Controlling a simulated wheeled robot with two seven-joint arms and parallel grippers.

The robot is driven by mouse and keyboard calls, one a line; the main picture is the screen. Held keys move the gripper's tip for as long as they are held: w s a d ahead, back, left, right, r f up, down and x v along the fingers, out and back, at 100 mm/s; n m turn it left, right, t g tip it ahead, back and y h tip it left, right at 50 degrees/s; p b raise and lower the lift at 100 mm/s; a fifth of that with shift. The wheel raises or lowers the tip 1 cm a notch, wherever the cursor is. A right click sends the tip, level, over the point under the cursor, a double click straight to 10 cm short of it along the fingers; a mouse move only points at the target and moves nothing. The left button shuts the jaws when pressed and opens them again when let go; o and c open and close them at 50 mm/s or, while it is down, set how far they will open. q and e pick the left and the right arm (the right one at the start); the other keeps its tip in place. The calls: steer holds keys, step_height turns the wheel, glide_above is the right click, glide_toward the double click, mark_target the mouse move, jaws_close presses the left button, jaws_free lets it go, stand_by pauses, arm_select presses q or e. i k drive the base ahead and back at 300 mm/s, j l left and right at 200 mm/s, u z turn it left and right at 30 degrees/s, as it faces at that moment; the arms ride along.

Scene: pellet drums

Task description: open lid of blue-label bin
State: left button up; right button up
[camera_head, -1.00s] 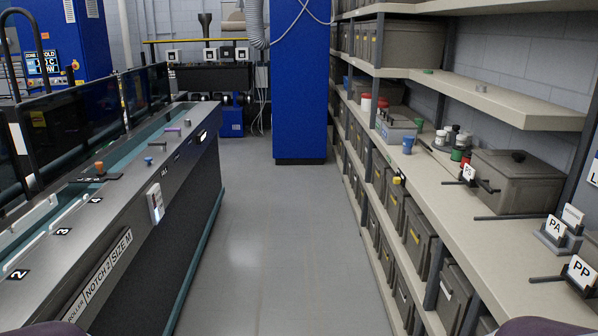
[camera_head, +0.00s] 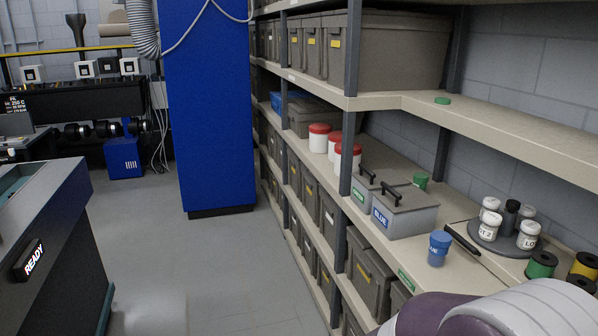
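The blue-label bin (camera_head: 405,217) is a grey box on the middle shelf at right, with a blue label reading BLUE (camera_head: 381,217) on its front. Its grey lid (camera_head: 413,199) is on and carries a black bar handle (camera_head: 391,193). A similar bin with a green label (camera_head: 361,193) stands against its left side, also lidded with a black handle. A rounded purple and white part of my arm shows at the bottom right, in front of the shelf. Neither gripper's fingers are in the picture.
A blue-capped jar (camera_head: 438,249) stands just right of the bin, near the shelf's front edge. A black bar (camera_head: 460,239) lies behind it. A round tray (camera_head: 504,243) with white-capped jars and spools stand farther right. Red-lidded tubs (camera_head: 319,138) are behind. The floor aisle (camera_head: 225,275) is clear.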

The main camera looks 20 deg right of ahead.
mark_target(405, 199)
steer(key=i+z, duration=0.15)
steer(key=i, duration=0.75)
steer(key=i+j+z, duration=0.1)
steer(key=i, duration=0.8)
